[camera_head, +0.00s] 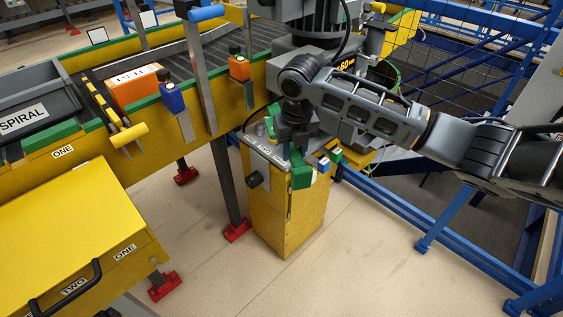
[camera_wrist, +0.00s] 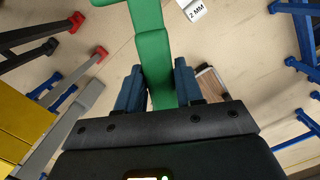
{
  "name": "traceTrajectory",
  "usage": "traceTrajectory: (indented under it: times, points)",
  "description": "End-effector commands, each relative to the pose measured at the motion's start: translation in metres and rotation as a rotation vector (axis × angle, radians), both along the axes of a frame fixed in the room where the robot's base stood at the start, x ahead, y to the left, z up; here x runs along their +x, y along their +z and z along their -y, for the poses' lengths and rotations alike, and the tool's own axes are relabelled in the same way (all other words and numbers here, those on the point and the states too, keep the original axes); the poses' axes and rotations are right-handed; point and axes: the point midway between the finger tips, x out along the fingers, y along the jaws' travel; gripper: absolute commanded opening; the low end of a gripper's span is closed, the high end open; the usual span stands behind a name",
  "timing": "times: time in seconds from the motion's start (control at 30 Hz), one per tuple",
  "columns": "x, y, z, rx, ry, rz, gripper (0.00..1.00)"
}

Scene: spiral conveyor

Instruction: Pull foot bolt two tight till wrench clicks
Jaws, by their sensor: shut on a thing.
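My gripper (camera_head: 296,148) points down over the top of a yellow pedestal (camera_head: 280,215). In the wrist view its two blue-grey fingers (camera_wrist: 157,72) are shut on a green tool (camera_wrist: 150,38), one finger on each side. The tool's far end runs out of the top of that view. A green piece (camera_head: 301,175) shows below my gripper in the head view. I cannot tell whether it is the wrench. Red conveyor feet (camera_head: 237,231) stand on the floor left of the pedestal, with others farther left. Their bolts are too small to make out, and no foot is marked two.
A yellow conveyor (camera_head: 185,125) carries an orange box (camera_head: 135,88). A yellow cabinet (camera_head: 75,220) with a black handle stands front left. Blue rails (camera_head: 400,215) lie right. Front floor is clear.

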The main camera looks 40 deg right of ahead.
Motion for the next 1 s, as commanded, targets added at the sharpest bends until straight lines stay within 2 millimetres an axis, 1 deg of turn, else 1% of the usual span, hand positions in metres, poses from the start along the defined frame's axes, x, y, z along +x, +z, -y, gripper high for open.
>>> traceTrajectory:
  times: [0.33,0.87,1.0]
  points:
    - [0.000,0.002,-0.001,0.000,0.000,0.001,0.00]
    - [0.000,-0.043,-0.001,0.000,-0.001,0.002,0.00]
    - [0.000,-0.040,0.000,-0.001,-0.001,0.002,0.00]
